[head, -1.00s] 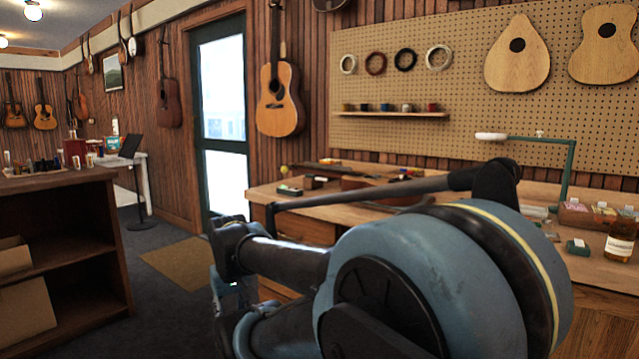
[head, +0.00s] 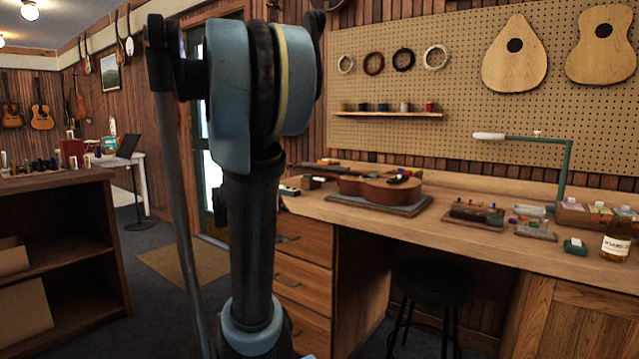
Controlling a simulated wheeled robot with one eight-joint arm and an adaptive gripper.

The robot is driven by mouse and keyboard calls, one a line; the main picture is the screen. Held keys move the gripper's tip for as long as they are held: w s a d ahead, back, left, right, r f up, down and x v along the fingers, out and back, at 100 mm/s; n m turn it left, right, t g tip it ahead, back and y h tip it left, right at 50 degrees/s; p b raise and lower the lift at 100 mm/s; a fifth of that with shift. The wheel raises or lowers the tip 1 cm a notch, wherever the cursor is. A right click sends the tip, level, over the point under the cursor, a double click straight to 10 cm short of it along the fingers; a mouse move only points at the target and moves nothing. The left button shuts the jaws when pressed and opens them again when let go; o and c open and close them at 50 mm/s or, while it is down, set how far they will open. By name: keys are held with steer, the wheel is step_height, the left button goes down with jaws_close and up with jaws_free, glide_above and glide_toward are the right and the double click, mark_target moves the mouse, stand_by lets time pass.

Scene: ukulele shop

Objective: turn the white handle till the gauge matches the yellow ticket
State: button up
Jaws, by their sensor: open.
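I cannot make out a white handle, a gauge or a yellow ticket in the head view. My gripper is not in view; only links of my arm show, standing upright left of centre and hiding part of the door and the bench's left end. The wooden workbench (head: 470,243) runs along the right wall. On it lie a guitar body (head: 380,190) on a dark mat, a small rack with coloured pegs (head: 474,214) and a small tray of parts (head: 535,231), all too small to read in detail.
A green-armed lamp (head: 566,170) with a white head, a box of packets (head: 575,214) and an amber bottle (head: 615,242) stand at the bench's right. A black stool (head: 432,283) is under the bench. A dark shelf (head: 60,200) stands left. Carpet between is open.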

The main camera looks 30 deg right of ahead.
steer(key=w+d+r+n+h, duration=0.4)
steer(key=w+d+r+n, duration=0.1)
steer(key=w+d, duration=0.3)
steer(key=n+t+h, duration=0.2)
steer(key=n+h, duration=0.1)
steer(key=n, duration=0.3)
glide_toward(321, 179)
steer(key=x, duration=0.4)
steer(key=w+x, duration=0.1)
steer(key=x, duration=0.7)
steer(key=shift+w+a+f, duration=0.15)
steer(key=shift+a+f, duration=0.15)
steer(key=c, duration=1.1)
steer(key=shift+c, duration=0.5)
